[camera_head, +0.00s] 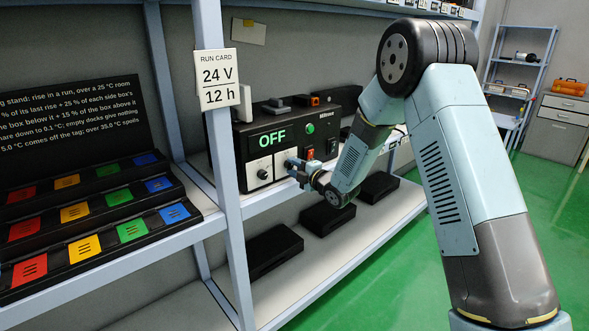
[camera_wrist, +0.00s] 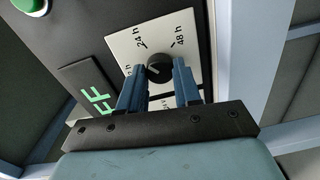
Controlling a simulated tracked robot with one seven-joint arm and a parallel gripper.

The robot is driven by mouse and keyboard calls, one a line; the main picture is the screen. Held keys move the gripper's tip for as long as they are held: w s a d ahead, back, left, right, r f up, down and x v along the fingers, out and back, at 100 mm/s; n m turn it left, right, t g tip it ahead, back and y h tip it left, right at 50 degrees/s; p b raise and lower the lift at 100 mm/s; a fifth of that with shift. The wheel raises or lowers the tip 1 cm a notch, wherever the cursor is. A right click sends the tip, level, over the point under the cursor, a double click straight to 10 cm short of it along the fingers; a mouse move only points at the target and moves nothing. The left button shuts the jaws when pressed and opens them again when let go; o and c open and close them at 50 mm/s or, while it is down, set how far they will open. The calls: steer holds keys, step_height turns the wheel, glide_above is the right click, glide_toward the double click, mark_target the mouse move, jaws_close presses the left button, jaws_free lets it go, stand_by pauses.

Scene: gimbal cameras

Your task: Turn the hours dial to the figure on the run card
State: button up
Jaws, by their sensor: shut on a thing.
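The run card (camera_head: 217,78) on the shelf post reads 24 V over 12 h. The black power unit (camera_head: 241,143) shows OFF in green on its display. In the wrist view, the hours dial (camera_wrist: 158,66) is a black knob on a white plate, with 24 h and 48 h readable and other marks partly hidden by the fingers. My gripper (camera_wrist: 154,80) is shut on this knob, a blue finger on each side; it also shows at the unit's front in the head view (camera_head: 293,166). I cannot tell which mark the knob points at.
A second white-plated dial (camera_head: 262,174) sits left of my gripper. A green button (camera_head: 310,129) and a red switch (camera_head: 310,153) are to its right. Black boxes (camera_head: 327,219) lie on the lower shelf. A stand with coloured tiles (camera_head: 74,212) is at left.

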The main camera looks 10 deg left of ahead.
steer(key=n, duration=0.5)
steer(key=shift+s+a+f+n, duration=0.1)
steer(key=shift+s+f+n, duration=0.05)
steer(key=shift+f+n, duration=0.25)
steer(key=shift+n, duration=2)
steer(key=o, duration=1)
steer(key=shift+o, duration=0.2)
steer(key=shift+r, duration=0.2)
steer(key=v, duration=1.3)
steer(key=shift+s+d+f, duration=0.2)
steer(key=shift+d, duration=0.15)
